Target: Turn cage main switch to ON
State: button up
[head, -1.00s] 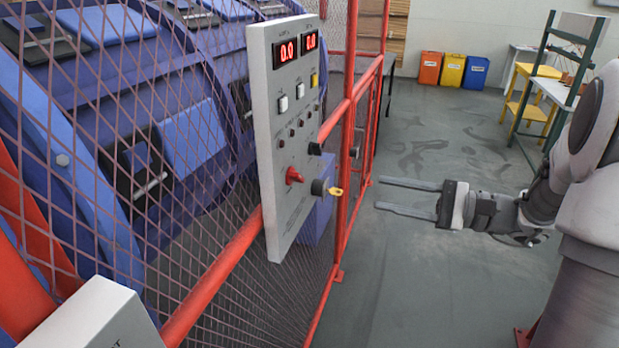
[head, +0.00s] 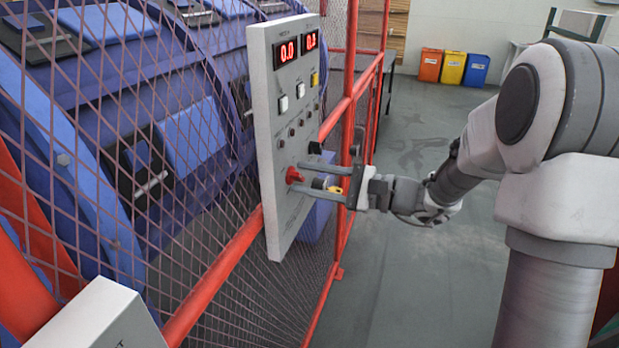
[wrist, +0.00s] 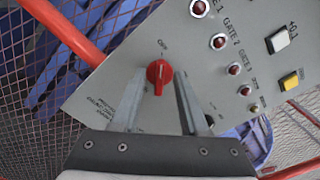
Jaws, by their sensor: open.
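The cage main switch is a red rotary knob (head: 293,175) low on the grey control panel (head: 282,222). In the wrist view the knob (wrist: 159,75) has a white pointer line facing the OFF lettering on the panel. My gripper (head: 299,177) is open at the panel, with one finger above the knob and one below it. In the wrist view my gripper's fingers (wrist: 160,78) lie on either side of the knob, with a visible gap on each side. I cannot tell how far the fingertips reach past the knob's face.
Indicator lamps and buttons (head: 291,132) sit higher on the panel, under two red displays (head: 286,50). The panel hangs on a red-framed mesh fence (head: 240,252). The floor (head: 415,270) right of the fence is clear.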

grip_shut()
jog(key=shift+r, duration=0.1)
dwell(0.4)
jog(key=shift+w+d+m+p, duration=0.1)
jog(key=shift+w+m+p, duration=0.1)
jog(key=shift+m+p, duration=4.4)
jog(key=shift+w+d+m+p, duration=0.1)
jog(key=shift+w+m+p, duration=0.05)
jog(key=shift+m+p, duration=4.4)
jog(key=shift+p, duration=0.3)
